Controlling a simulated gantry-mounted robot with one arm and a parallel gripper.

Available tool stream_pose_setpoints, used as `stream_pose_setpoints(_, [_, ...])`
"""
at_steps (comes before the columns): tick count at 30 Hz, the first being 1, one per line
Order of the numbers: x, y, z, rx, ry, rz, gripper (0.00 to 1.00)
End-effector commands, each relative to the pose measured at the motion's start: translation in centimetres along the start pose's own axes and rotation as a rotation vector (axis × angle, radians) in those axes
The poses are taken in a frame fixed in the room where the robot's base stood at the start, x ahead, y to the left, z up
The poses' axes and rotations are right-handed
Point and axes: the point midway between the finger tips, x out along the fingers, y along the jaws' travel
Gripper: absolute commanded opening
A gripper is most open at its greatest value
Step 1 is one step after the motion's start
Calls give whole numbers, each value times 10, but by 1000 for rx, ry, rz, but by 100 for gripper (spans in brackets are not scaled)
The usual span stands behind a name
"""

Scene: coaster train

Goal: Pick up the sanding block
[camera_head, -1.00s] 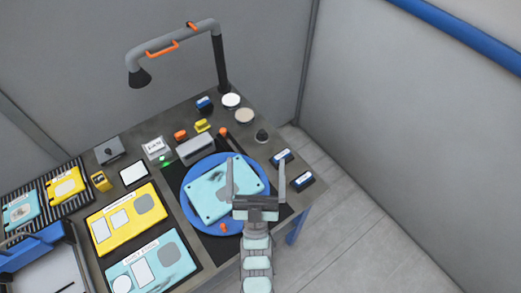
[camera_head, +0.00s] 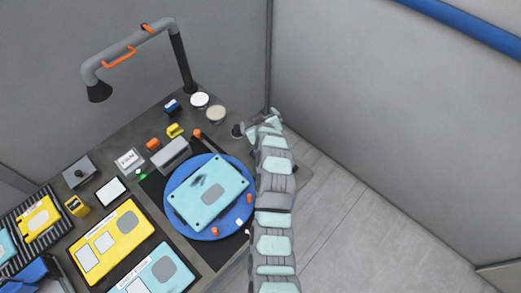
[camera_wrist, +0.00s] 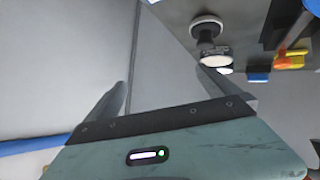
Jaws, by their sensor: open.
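I cannot tell for sure which block is the sanding block. Candidates in the head view are a small dark-blue block (camera_head: 172,105) and a yellow block (camera_head: 175,130) at the back of the bench. Two labelled dark-blue blocks seen earlier at the bench's right edge are hidden behind my arm. My gripper (camera_head: 262,124) is over the bench's right back edge, partly hidden by my arm. In the wrist view my gripper (camera_wrist: 161,80) has its fingers wide apart with nothing between them. A dark knob-like tool (camera_wrist: 207,30) stands beyond the right finger.
A blue turntable (camera_head: 178,215) carries a light-blue panel (camera_head: 208,195). A grey lamp arm (camera_head: 135,42) arches over the back left. Two round discs, one white (camera_head: 200,99) and one tan (camera_head: 216,114), lie near the back edge. Floor is clear right of the bench.

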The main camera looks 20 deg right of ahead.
Motion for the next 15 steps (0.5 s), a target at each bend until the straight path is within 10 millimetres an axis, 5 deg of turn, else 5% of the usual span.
stream_pose_setpoints(9, [-46, 12, 39, -135, -382, -353, 100])
stream_pose_setpoints(15, [-75, 12, 51, -179, -482, -475, 100])
